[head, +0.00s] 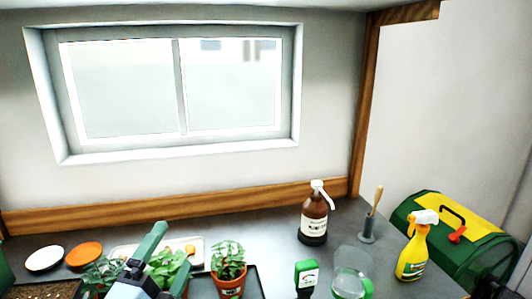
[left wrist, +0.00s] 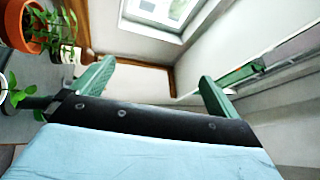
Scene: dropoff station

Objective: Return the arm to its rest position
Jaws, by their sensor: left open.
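My left gripper (head: 171,247) shows at the bottom left of the head view, with green fingers and a pale blue body. In the left wrist view its two fingers (left wrist: 155,75) stand wide apart with nothing between them. In the head view it is in front of the potted plants, hiding part of the middle one (head: 163,262). My right gripper does not show in either view.
The grey counter (head: 270,250) holds a terracotta-potted plant (head: 229,283), a brown pump bottle (head: 314,218), a yellow spray bottle (head: 413,250), a clear container (head: 350,267) and a white-and-orange dish pair (head: 45,258). A green toolbox (head: 425,202) stands right. A window (head: 180,90) is behind.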

